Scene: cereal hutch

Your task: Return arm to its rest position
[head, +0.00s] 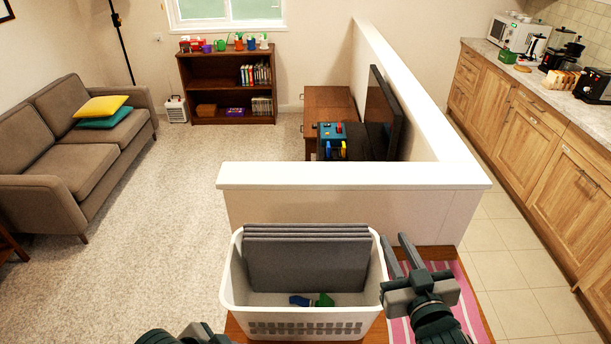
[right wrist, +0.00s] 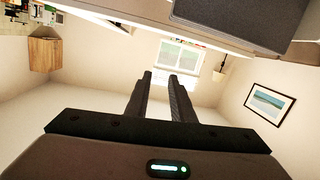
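My right gripper (head: 396,242) is raised at the right end of a white basket, above a pink striped mat. In the right wrist view its two fingers (right wrist: 160,76) stand apart with nothing between them. Only a part of my left gripper (head: 203,333) shows at the bottom edge, left of the basket; its fingers cannot be made out. The white basket (head: 305,328) holds several grey folded panels (head: 307,262) standing upright at its back and a small blue and green item (head: 312,300) on its floor.
The basket stands on a wooden table (head: 472,300) with the pink mat (head: 400,328), against a low white wall (head: 350,177). A kitchen counter (head: 540,85) runs along the right. A sofa (head: 75,150) and a bookshelf (head: 228,85) stand beyond open carpet.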

